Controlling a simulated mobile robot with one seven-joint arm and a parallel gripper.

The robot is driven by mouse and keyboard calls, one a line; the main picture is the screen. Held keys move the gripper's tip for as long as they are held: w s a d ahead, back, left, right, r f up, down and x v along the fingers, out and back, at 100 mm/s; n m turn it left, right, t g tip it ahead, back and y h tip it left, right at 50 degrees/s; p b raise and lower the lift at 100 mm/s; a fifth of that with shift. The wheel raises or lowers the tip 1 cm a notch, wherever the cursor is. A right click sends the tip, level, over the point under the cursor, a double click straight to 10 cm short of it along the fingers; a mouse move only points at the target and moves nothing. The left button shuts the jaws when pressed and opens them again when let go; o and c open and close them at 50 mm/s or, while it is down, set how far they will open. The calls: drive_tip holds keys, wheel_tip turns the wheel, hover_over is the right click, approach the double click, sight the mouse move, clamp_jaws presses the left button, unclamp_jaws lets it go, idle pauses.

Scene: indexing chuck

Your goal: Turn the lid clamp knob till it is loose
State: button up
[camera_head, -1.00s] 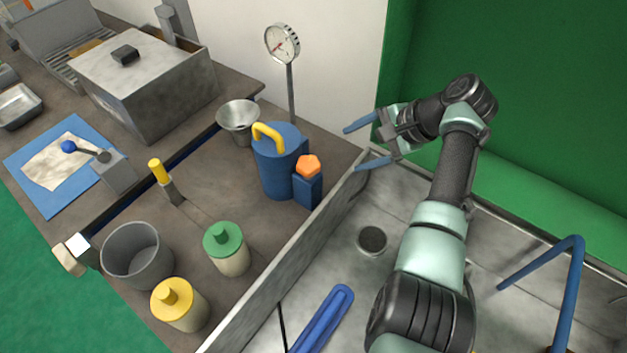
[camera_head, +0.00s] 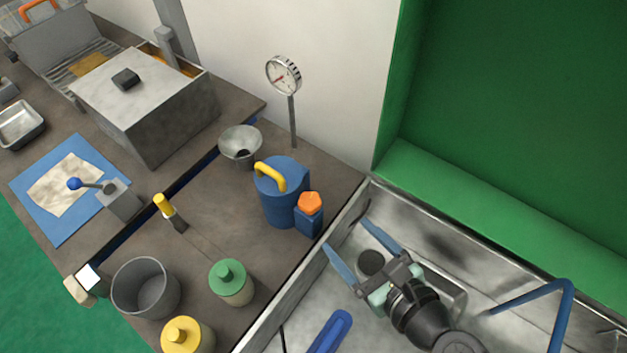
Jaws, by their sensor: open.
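The lid clamp knob (camera_head: 310,202) is orange and faceted. It sits on top of a small blue block (camera_head: 309,222) beside a blue canister (camera_head: 278,208) with a yellow handle (camera_head: 270,170) on its lid. My gripper (camera_head: 347,237) is open, its two blue fingers apart and nothing visible between them. It is below and to the right of the knob in the picture, over the sink's near-left wall, with the fingers pointing up and left. The fingers look clear of the knob and the block.
The metal sink (camera_head: 345,215) has its wall between my arm and the counter. A green-lidded jar (camera_head: 231,283) is in front.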

sight(311, 202)
drive_tip(key=shift+m, duration=0.8)
drive_tip(key=x, duration=0.3)
drive_tip(key=a+x, duration=0.1)
drive_tip(key=x, duration=0.3)
drive_tip(key=r+x, duration=0.1)
drive_tip(key=x, duration=0.3)
drive_tip(key=shift+a+p, duration=0.25)
drive_tip(key=shift+p, duration=0.15)
clamp_jaws()
